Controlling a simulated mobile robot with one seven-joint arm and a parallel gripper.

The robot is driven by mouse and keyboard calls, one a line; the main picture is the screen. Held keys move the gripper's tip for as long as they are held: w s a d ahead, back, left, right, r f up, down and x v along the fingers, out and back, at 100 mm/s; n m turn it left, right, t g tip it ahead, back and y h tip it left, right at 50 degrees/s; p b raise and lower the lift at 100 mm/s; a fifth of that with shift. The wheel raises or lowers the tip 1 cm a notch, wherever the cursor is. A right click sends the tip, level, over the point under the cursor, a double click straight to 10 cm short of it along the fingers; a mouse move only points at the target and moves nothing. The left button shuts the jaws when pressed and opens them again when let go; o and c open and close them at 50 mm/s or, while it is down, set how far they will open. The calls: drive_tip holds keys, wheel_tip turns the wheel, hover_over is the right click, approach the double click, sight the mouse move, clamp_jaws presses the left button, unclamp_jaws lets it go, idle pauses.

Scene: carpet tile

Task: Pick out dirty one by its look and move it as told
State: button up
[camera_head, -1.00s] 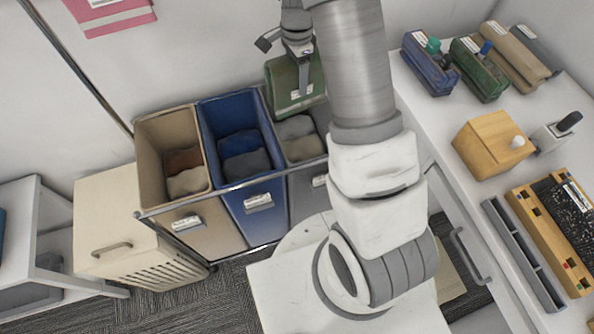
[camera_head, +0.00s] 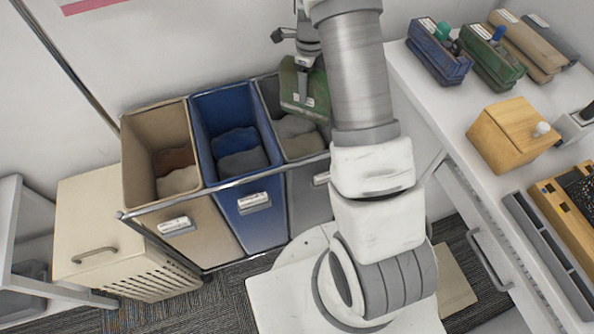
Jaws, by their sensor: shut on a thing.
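My gripper (camera_head: 303,58) is shut on a green folded item (camera_head: 301,92) with a white label. It holds the item over the back of the grey bin (camera_head: 269,95), the right one of three bins in a metal-framed cart. Grey cloths (camera_head: 297,135) lie inside that bin. The blue bin (camera_head: 229,95) in the middle holds dark blue and grey cloths. The tan bin (camera_head: 157,121) on the left holds a brown and a beige cloth. My arm hides part of the grey bin's right side. I cannot tell from here whether the green item is dirty.
The counter at right bears a blue bundle (camera_head: 438,53), a green bundle (camera_head: 492,57), a tan bundle (camera_head: 528,51) and a wooden box (camera_head: 513,134). A cream hamper (camera_head: 94,235) stands left of the cart. A wall is close behind the bins.

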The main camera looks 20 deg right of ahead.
wheel_tip(320, 180, down, 6)
drive_tip(key=b, duration=0.4)
drive_tip(key=shift+r, duration=0.25)
drive_tip(key=o, duration=1.5)
drive_tip(key=shift+o, duration=0.2)
wheel_tip(320, 180, up, 18)
drive_tip(key=p, duration=0.3)
drive_tip(key=shift+f, duration=0.25)
